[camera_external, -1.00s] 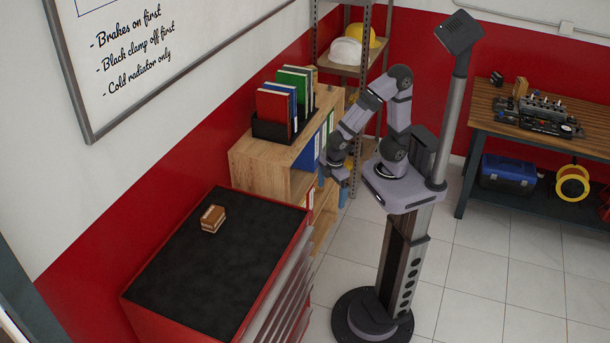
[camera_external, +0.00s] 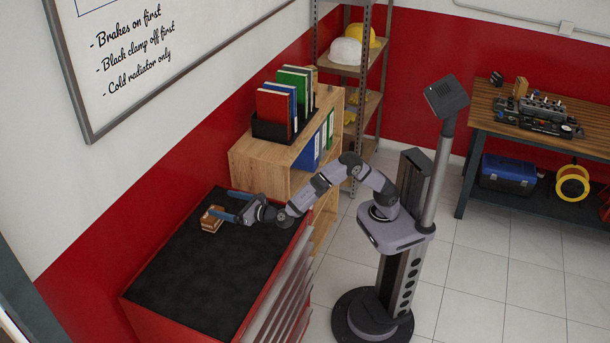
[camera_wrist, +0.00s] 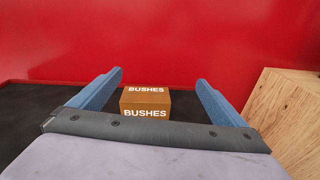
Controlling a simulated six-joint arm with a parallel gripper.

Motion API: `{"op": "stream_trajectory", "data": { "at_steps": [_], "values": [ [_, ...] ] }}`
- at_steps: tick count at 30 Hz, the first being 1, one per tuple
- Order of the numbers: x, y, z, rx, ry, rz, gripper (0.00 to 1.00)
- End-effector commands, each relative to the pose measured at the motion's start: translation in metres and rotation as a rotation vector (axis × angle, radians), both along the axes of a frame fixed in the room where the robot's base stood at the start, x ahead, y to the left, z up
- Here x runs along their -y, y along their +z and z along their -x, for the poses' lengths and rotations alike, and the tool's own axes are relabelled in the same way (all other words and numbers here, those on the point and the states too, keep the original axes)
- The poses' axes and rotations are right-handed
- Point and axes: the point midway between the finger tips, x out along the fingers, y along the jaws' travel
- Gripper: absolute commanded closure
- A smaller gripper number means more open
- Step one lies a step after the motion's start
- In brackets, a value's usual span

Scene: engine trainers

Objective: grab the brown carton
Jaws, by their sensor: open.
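The brown carton (camera_external: 212,219) sits on the black top of the red tool cabinet (camera_external: 190,280). In the wrist view the carton (camera_wrist: 145,101) shows the word "BUSHES" in white on two faces. My gripper (camera_external: 222,203) is open, its two blue fingers reaching over the cabinet top at the carton. In the wrist view the carton lies between the two fingers of my gripper (camera_wrist: 160,78), with a gap on both sides, nearer the left finger. The carton's lower edge is hidden by my gripper's body.
A wooden shelf unit (camera_external: 262,160) with a rack of books stands just beyond the cabinet, and its side (camera_wrist: 290,115) is close on the right in the wrist view. The red wall (camera_wrist: 160,40) rises behind the carton. The cabinet's front area is clear.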

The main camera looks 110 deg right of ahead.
Motion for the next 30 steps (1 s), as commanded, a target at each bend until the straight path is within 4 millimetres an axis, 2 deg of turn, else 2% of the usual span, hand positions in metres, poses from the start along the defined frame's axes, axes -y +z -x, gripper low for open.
{"op": "stream_trajectory", "data": {
  "at_steps": [1,4,11,22,30],
  "values": [
    [-0.004,-0.004,-0.008,-0.001,0.021,0.042,0.04],
    [-0.010,0.001,-0.017,-0.002,0.046,0.099,0.04],
    [-0.012,0.002,-0.020,-0.002,0.057,0.124,0.04],
    [-0.012,-0.042,-0.020,-0.005,0.057,0.122,0.04],
    [-0.012,-0.054,-0.020,-0.001,0.056,0.120,0.04]
  ]
}}
